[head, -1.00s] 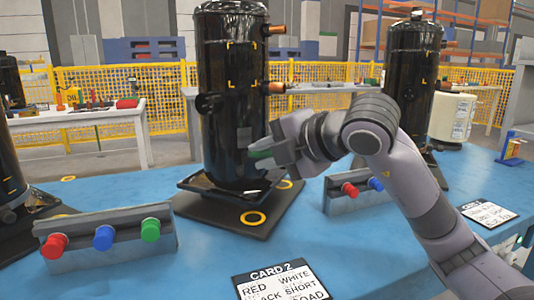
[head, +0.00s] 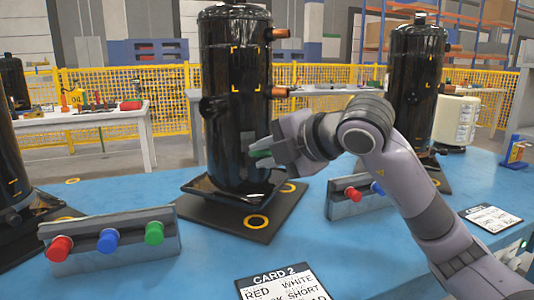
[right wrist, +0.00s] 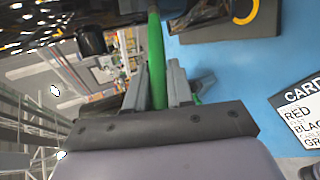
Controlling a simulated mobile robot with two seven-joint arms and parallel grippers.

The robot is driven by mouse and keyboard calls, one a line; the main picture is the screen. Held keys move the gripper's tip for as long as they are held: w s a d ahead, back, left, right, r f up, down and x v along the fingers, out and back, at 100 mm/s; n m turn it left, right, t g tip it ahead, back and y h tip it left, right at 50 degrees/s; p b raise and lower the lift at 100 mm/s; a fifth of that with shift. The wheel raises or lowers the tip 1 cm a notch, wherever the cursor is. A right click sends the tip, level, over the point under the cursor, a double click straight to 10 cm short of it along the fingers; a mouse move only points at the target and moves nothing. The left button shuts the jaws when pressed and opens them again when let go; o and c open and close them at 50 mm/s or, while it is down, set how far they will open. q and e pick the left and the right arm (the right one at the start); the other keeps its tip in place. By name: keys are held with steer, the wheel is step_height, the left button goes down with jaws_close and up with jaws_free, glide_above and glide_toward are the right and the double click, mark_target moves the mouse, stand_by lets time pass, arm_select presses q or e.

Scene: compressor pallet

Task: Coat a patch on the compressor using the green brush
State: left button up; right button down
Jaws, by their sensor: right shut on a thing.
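The tall black compressor (head: 222,120) stands upright on its dark base plate in the middle of the head view. Yellow corner marks frame a patch (head: 250,68) on its upper front. My right gripper (head: 272,153) is at the compressor's lower right side, below the marked patch. It is shut on the green brush (head: 261,154), whose green handle (right wrist: 155,60) stands between the fingers in the right wrist view. The brush tip is not clear, and I cannot tell whether it touches the compressor. My left gripper is not in view.
A grey holder (head: 110,240) with red, blue and green knobs stands at front left; a similar one (head: 343,206) stands right of the base. A printed card (head: 285,281) lies in front. Another black compressor (head: 416,80) stands behind my right arm.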

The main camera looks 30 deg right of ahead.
steer(key=shift+r+p, duration=2.25)
steer(key=shift+r, duration=0.85)
steer(key=shift+f+b, duration=3.3)
steer(key=shift+f, duration=0.05)
steer(key=shift+s+a+b, duration=0.15)
steer(key=shift+s+a, duration=0.1)
steer(key=shift+s, duration=0.7)
steer(key=shift+s+a+b, duration=0.15)
steer(key=shift+s+a, duration=0.05)
steer(key=shift+s, duration=0.8)
steer(key=shift+s+a+b, duration=0.15)
steer(key=shift+s+a, duration=0.1)
steer(key=shift+s, duration=0.7)
